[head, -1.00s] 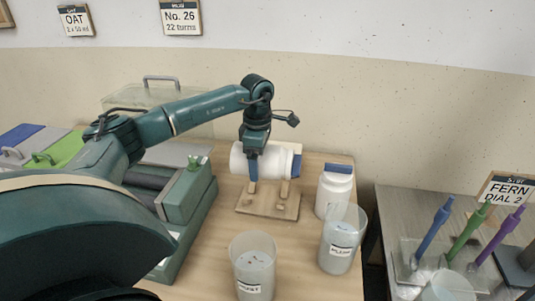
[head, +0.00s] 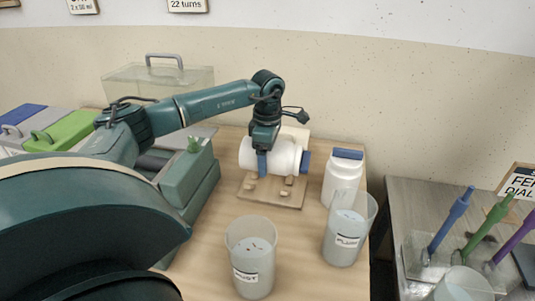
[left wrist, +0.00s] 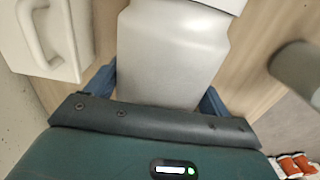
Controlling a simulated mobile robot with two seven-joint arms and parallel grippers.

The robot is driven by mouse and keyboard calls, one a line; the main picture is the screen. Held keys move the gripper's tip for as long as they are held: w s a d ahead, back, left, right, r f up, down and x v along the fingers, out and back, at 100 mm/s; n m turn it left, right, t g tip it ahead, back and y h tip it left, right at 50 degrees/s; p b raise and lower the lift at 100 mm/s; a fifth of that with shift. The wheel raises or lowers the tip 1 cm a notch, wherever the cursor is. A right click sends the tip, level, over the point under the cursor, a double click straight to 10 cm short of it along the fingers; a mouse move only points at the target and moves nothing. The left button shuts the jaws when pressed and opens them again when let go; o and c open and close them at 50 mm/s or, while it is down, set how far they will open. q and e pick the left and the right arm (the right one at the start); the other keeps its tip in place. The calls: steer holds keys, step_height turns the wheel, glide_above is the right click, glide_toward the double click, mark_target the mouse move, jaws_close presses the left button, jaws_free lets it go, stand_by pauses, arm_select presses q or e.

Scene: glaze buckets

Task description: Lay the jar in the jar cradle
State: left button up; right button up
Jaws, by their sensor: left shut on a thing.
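The jar (head: 285,157) is white with a blue lid and lies on its side, lid to the right in the head view. My left gripper (head: 263,172) is shut on its body from above; the jar also fills the middle of the left wrist view (left wrist: 172,55), between the fingers. The jar cradle (head: 272,198), a wooden board with short pegs, is directly under the jar. The jar is very low over the pegs; I cannot tell whether it touches them. My right gripper is not in view.
A second white jar (head: 341,184) with a blue lid stands upright to the right. Two labelled translucent beakers (head: 251,265) (head: 346,236) stand in front. A green-grey box (head: 187,180) is at the left. Coloured tools (head: 451,220) stand on the grey side table.

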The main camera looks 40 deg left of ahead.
arm_select(q)
steer(key=shift+w+f+b, duration=0.1)
steer(key=shift+f+b, duration=1.05)
steer(key=shift+f, duration=0.95)
steer(key=o, duration=1.1)
steer(key=shift+o, duration=0.5)
steer(key=shift+f, duration=0.2)
step_height(320, 180, up, 14)
steer(key=shift+f, duration=0.25)
